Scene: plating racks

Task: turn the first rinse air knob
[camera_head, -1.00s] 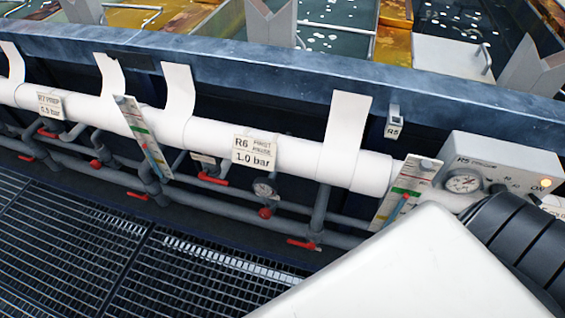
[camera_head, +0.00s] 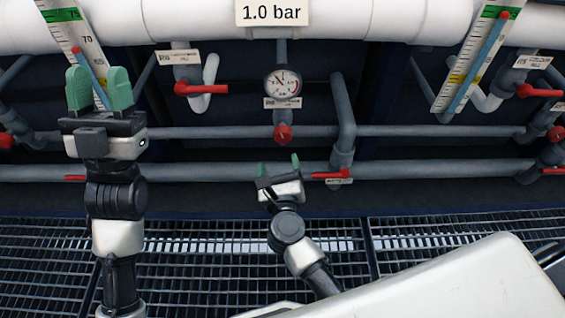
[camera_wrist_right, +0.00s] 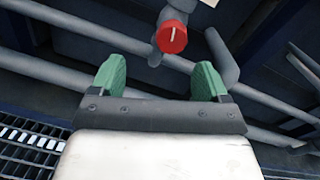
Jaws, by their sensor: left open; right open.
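The red round air knob (camera_head: 283,133) sits on a grey pipe below a pressure gauge (camera_head: 282,82) and the 1.0 bar sign (camera_head: 272,12). In the right wrist view the knob (camera_wrist_right: 172,37) shows a white line on its face, ahead of and between the green fingertips. My right gripper (camera_head: 279,168) is open and empty, a little below the knob and apart from it. It also shows in the right wrist view (camera_wrist_right: 160,82). My left gripper (camera_head: 99,88) is open and empty at the left, in front of a tilted thermometer scale (camera_head: 75,35).
Red lever handles (camera_head: 200,89) and (camera_head: 332,176) flank the knob on nearby pipes. Horizontal grey pipes (camera_head: 420,131) run behind the grippers. A white pipe (camera_head: 400,20) crosses the top. Dark floor grating (camera_head: 200,245) lies below. Another red knob (camera_head: 556,134) is at the far right.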

